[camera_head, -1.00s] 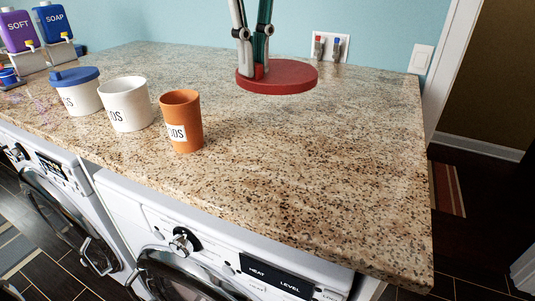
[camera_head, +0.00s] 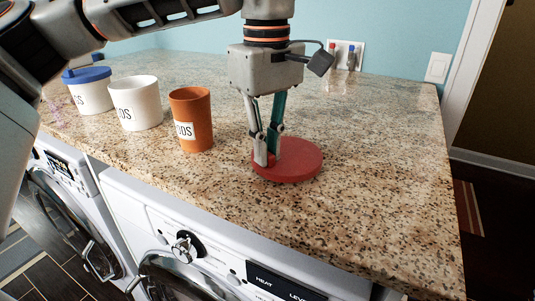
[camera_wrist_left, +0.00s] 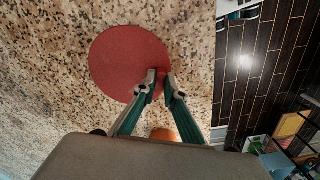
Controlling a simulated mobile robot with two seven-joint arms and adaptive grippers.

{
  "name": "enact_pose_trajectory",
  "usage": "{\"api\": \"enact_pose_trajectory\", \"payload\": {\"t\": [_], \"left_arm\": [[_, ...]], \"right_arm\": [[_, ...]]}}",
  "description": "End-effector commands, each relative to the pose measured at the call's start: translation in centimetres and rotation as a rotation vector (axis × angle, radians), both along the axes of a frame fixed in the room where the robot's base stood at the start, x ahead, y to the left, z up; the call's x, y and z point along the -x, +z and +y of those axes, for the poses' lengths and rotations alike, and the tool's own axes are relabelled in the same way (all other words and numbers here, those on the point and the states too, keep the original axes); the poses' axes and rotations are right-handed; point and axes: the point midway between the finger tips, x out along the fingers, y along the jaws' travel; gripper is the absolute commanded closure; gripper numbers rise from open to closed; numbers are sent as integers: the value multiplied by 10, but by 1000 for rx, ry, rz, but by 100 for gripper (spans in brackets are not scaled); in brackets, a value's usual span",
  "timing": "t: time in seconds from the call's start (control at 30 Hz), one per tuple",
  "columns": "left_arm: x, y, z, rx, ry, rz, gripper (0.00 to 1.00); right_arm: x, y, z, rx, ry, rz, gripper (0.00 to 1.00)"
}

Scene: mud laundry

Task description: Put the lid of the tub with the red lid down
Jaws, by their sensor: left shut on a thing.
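The round red lid (camera_head: 293,172) is flat and level at the granite countertop, right of the orange cup. It seems to rest on the counter, but I cannot tell whether a small gap is left. My left gripper (camera_head: 267,157) points down and is shut on the lid's knob, which the fingers mostly hide. In the left wrist view the lid (camera_wrist_left: 122,62) lies beyond the fingertips (camera_wrist_left: 161,84). An open white tub (camera_head: 138,107) without a lid stands left of the orange cup. My right gripper is not in view.
The orange cup (camera_head: 191,122) stands close to the left of my gripper. A white tub with a blue lid (camera_head: 91,92) is farther left. The counter (camera_head: 380,170) is clear to the right, and its front edge lies above the washers (camera_head: 180,240).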

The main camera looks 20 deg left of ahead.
Motion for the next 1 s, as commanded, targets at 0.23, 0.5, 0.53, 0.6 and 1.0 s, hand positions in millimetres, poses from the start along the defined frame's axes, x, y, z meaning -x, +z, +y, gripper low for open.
{"api": "enact_pose_trajectory", "payload": {"t": [0.23, 0.5, 0.53, 0.6, 1.0], "left_arm": [[0, -11, 0, 0, -1, -2, 100], [0, -14, 0, 1, 0, -1, 77], [0, -14, 0, 0, 0, 0, 73], [0, -14, 0, 0, 0, 0, 73], [0, -2, 0, 0, 0, -4, 73]], "right_arm": [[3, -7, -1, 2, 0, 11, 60], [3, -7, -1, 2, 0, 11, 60], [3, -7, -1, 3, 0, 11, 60], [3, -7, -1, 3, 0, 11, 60], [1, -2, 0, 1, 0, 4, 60]]}}
